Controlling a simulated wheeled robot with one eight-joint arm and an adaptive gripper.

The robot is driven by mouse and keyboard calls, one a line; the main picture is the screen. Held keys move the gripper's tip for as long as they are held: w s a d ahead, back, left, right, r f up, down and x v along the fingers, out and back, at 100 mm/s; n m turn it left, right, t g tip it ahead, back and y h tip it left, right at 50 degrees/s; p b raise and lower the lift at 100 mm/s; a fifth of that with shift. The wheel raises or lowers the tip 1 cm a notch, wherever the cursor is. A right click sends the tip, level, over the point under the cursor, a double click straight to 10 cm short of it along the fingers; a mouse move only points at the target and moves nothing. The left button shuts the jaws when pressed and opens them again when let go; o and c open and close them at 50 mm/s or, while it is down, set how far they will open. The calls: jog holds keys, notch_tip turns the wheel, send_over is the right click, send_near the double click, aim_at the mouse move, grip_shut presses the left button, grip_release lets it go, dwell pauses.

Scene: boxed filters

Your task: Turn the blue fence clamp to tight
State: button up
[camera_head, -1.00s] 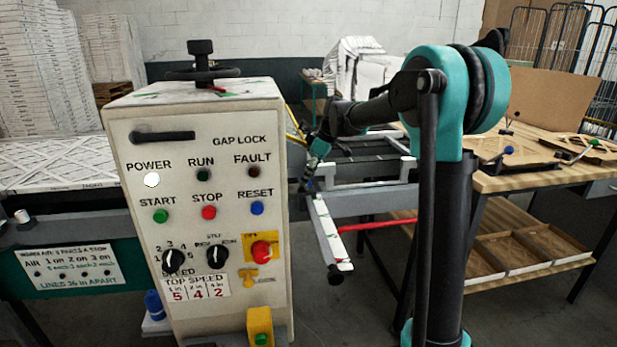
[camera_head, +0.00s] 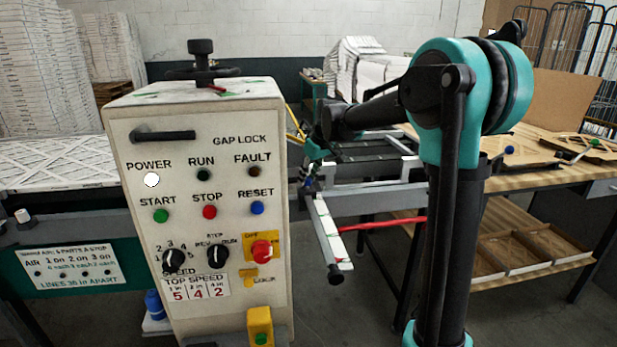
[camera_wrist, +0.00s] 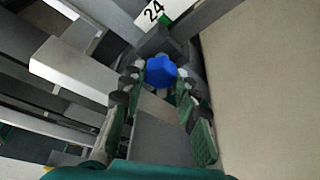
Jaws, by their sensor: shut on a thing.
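The blue fence clamp (camera_wrist: 160,70) is a rounded blue knob in the wrist view. It sits on a dark grey block under a white label reading 24. My gripper (camera_wrist: 162,85) has its green-backed fingers on both sides of the knob and is shut on it. In the head view my gripper (camera_head: 311,178) reaches down to the inner end of the white fence rail, just right of the control cabinet. The clamp is mostly hidden there by the fingers. I cannot read a tight or loose mark.
The white control cabinet (camera_head: 203,130) stands close to the left of my gripper; its pale side (camera_wrist: 260,90) fills the wrist view's right. The fence rail (camera_head: 328,232) sticks out toward the camera. A red bar (camera_head: 385,225) lies right of it. A wooden workbench (camera_head: 520,182) stands at right.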

jog(key=m, duration=0.2)
jog(key=m+t+h, duration=0.1)
jog(key=m, duration=0.1)
jog(key=m+h, duration=0.1)
jog(key=m, duration=0.1)
jog(key=shift+s+a, duration=0.1)
jog(key=shift+a, duration=0.2)
jog(key=m+h, duration=0.1)
jog(key=m, duration=0.2)
jog(key=m+h, duration=0.1)
jog(key=m, duration=0.2)
jog(key=shift+a, duration=0.15)
jog(key=shift+m, duration=0.3)
jog(key=o, duration=0.9)
jog(key=shift+c, duration=0.2)
